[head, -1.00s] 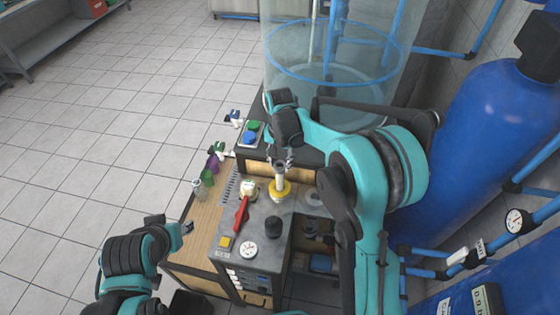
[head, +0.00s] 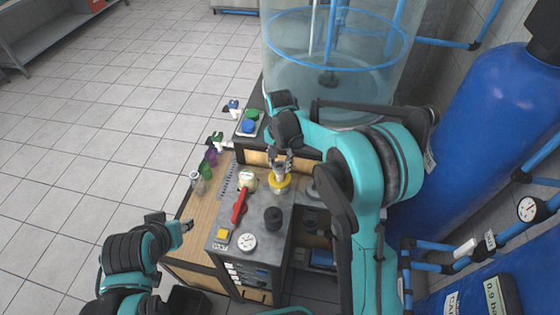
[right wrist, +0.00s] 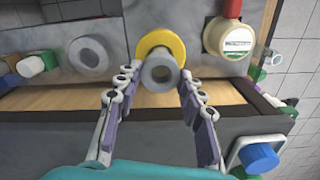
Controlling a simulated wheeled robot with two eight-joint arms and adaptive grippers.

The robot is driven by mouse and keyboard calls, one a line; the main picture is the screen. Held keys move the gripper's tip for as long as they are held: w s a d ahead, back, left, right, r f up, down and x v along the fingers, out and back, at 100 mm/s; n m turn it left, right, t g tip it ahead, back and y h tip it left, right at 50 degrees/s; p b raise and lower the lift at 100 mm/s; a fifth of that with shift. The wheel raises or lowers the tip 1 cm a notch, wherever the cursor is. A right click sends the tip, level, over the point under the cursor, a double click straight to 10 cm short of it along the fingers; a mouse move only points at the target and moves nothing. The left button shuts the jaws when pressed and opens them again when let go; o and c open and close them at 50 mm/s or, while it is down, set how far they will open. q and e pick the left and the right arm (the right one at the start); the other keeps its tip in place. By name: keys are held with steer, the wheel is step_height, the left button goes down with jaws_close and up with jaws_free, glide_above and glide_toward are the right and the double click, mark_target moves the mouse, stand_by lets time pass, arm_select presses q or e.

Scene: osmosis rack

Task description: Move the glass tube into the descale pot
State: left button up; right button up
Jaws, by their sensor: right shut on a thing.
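A pale grey, hollow tube (right wrist: 158,73), which I take as the glass tube, stands upright in a yellow collar (right wrist: 150,43) on the grey bench unit. In the head view the tube (head: 280,174) rises from the yellow collar (head: 279,185). My right gripper (head: 281,161) is over it, with fingers on both sides, shut on its upper part; its fingers also show in the right wrist view (right wrist: 158,88). A grey round ring or holder (right wrist: 88,54) is beside the collar; I cannot tell whether it is the descale pot. My left gripper (head: 187,226) is away at the lower left.
A cream jar (head: 248,181) and a red lever (head: 239,206) stand left of the tube. A black knob (head: 273,217) and a gauge (head: 247,242) are in front. Small bottles (head: 198,181) line the left edge. A large clear tank (head: 335,60) stands behind.

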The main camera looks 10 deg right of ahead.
steer(key=shift+f+b, duration=0.35)
steer(key=shift+f, duration=0.4)
steer(key=shift+f, duration=0.15)
steer(key=shift+f+b, duration=1.2)
steer(key=shift+f, duration=0.05)
steer(key=o, duration=1.3)
steer(key=shift+o, duration=0.2)
step_height(320, 180, up, 8)
steer(key=p, duration=0.5)
